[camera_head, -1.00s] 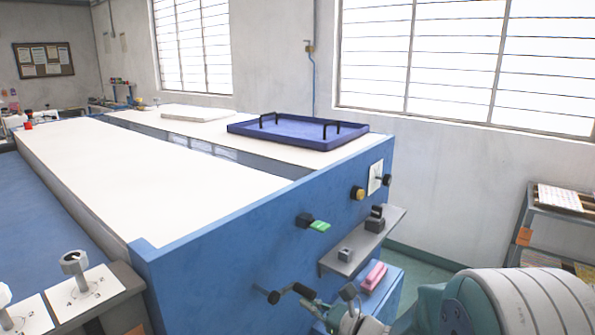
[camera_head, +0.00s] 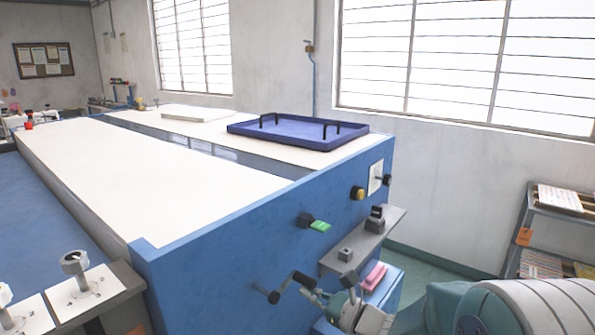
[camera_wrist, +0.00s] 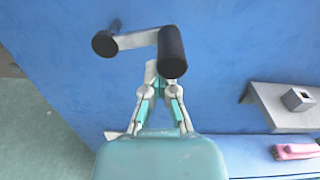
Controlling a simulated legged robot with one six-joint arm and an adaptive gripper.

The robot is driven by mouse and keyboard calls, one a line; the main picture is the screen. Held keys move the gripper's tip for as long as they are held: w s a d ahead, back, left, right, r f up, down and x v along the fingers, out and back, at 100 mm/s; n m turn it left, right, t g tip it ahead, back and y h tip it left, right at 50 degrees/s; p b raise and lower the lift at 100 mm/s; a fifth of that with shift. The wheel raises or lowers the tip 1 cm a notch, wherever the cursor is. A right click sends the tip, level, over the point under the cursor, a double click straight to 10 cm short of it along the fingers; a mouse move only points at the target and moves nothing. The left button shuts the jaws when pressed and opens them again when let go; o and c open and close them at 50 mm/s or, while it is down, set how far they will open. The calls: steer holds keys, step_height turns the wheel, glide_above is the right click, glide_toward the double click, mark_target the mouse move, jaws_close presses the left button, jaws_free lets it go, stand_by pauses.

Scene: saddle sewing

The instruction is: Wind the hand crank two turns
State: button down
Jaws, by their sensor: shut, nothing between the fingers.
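The hand crank sticks out from the blue front panel of the bench. In the wrist view the hub (camera_wrist: 104,44) is at upper left and the handle (camera_wrist: 172,54) points toward the camera. My gripper (camera_wrist: 152,70) is shut and empty, its tips just below and left of the handle's near end. I cannot tell whether they touch it. In the head view my gripper (camera_head: 322,297) is just right of the handle.
A grey shelf (camera_head: 335,262) with small blocks juts out right of the crank, above a pink brush (camera_head: 374,276). A green-tipped knob (camera_head: 318,226) and a yellow button (camera_head: 357,193) sit higher on the panel. A blue tray (camera_head: 300,142) lies on the bench top.

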steer(key=shift+s+a+r, duration=0.1)
steer(key=shift+s+r, duration=0.05)
steer(key=shift+r, duration=0.25)
steer(key=shift+s+a+r, duration=0.1)
steer(key=shift+r, duration=0.3)
steer(key=shift+s+a+r, duration=0.35)
steer(key=shift+s+r, duration=0.05)
steer(key=shift+r, duration=0.25)
steer(key=shift+s+a+r, duration=0.4)
steer(key=shift+s+r, duration=0.15)
